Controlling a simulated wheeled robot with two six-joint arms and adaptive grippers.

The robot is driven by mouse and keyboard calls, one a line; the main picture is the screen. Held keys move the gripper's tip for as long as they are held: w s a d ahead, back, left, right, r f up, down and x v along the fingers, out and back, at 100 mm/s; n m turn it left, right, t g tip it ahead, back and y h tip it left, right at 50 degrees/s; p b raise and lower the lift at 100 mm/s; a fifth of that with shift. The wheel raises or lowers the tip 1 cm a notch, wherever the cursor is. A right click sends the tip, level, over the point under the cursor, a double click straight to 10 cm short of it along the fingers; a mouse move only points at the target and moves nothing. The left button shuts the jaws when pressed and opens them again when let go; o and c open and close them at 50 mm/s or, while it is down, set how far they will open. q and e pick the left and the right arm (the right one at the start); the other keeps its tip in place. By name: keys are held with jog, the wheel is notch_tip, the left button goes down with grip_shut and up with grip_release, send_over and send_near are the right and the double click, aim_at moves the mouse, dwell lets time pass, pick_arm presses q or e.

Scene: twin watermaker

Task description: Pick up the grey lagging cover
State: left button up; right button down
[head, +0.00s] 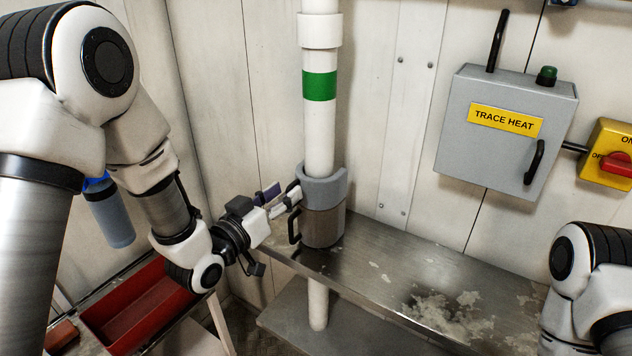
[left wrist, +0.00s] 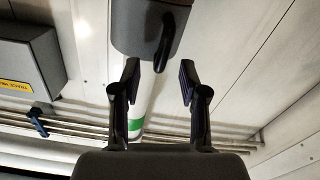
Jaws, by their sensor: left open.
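The grey lagging cover (head: 324,226) sits around the white vertical pipe (head: 319,130), at the level of the metal shelf. Its upper part is a lighter grey collar. A black handle (head: 294,226) sticks out on its left side. My left gripper (head: 283,197) is open, just left of the cover, with its fingertips near the handle's top. In the left wrist view the open fingers (left wrist: 159,82) point at the cover (left wrist: 135,25), and its handle (left wrist: 165,42) lies ahead, between the finger lines. I see nothing held. My right gripper is out of view.
The worn metal shelf (head: 400,284) runs to the right of the pipe. A grey TRACE HEAT box (head: 482,150) and a yellow switch with a red knob (head: 612,165) are on the wall. A red tray (head: 130,310) and a blue-grey bottle (head: 112,215) are at left.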

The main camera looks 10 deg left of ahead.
pick_arm(q)
jog(key=shift+w+d+r, duration=0.25)
jog(key=shift+w+d, duration=0.1)
jog(key=shift+w, duration=0.4)
jog(key=shift+w+f, duration=0.1)
jog(key=shift+f, duration=0.05)
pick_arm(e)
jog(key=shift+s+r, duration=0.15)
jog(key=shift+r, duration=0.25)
pick_arm(q)
grip_shut()
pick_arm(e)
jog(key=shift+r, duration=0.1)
